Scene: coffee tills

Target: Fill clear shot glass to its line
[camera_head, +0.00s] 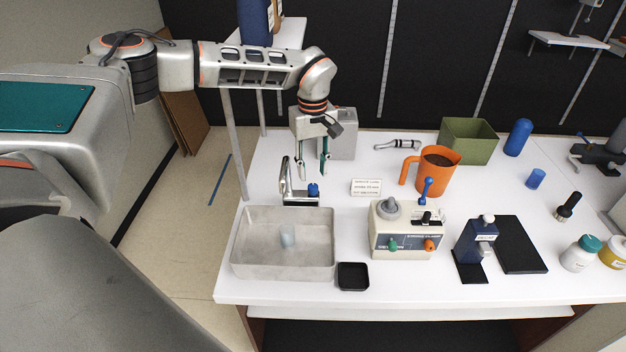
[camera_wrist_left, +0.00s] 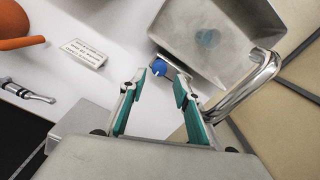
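The clear shot glass (camera_head: 288,236) stands in the grey metal basin (camera_head: 325,258), where it looks pale blue; its line and any contents are too small to make out. It also shows in the left wrist view (camera_wrist_left: 208,38). A silver tap (camera_head: 286,178) with a curved spout stands at the basin's back edge, with a blue knob (camera_head: 313,189) on its base. My left gripper (camera_head: 314,176) is open and empty, pointing down just above the knob. In the left wrist view the blue knob (camera_wrist_left: 159,69) lies just beyond the parted fingertips (camera_wrist_left: 158,88). My right gripper is not in view.
A small sign (camera_head: 367,187) stands right of the tap. A grey box (camera_head: 340,142) is behind my gripper. A black tray (camera_head: 353,276) sits beside the basin. Further right are an orange jug (camera_head: 438,176), a cream machine (camera_head: 408,240) and a green bin (camera_head: 466,140).

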